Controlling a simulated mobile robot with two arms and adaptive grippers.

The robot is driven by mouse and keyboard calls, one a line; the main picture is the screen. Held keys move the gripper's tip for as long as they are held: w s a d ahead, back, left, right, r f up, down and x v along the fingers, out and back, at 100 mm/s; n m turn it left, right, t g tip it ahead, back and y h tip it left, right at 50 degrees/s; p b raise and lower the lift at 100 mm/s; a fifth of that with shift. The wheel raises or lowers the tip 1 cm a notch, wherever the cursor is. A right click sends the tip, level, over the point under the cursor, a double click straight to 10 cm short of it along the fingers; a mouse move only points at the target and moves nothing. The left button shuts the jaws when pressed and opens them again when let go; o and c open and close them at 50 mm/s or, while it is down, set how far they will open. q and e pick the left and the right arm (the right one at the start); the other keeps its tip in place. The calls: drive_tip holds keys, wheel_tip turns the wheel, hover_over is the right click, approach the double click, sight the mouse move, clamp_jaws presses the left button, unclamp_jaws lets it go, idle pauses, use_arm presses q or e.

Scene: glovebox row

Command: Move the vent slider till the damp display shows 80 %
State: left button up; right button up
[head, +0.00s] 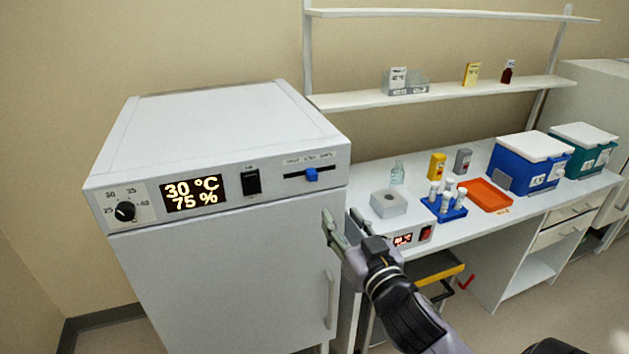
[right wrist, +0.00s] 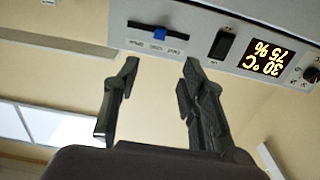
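The white cabinet (head: 220,120) has a lit display (head: 194,193) reading 30 °C and 75 %. Small print above the slot is too small to read. My right gripper (head: 342,218) is below and right of the slider, open, with nothing between its fingers. In the right wrist view the picture is upside down; the slider (right wrist: 159,34) lies beyond the gap between the open fingertips (right wrist: 160,70), apart from them. My left gripper is not in view.
A black rocker switch (head: 251,183) and a round dial (head: 125,211) share the panel. A door handle (head: 331,300) stands out below my right gripper. On the right, a bench holds a small heater box (head: 424,234), blue tube rack (head: 444,206) and orange tray (head: 491,195).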

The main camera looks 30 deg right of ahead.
drive_tip(key=b, duration=0.7)
approach(314, 177)
drive_tip(key=shift+v, duration=0.9)
drive_tip(key=p+x, duration=0.5)
drive_tip(key=x, duration=0.5)
drive_tip(key=shift+w, duration=0.2)
drive_tip(key=shift+w+d, duration=0.15)
drive_tip(key=shift+w, duration=0.4)
drive_tip(key=shift+c, duration=0.4)
clamp_jaws()
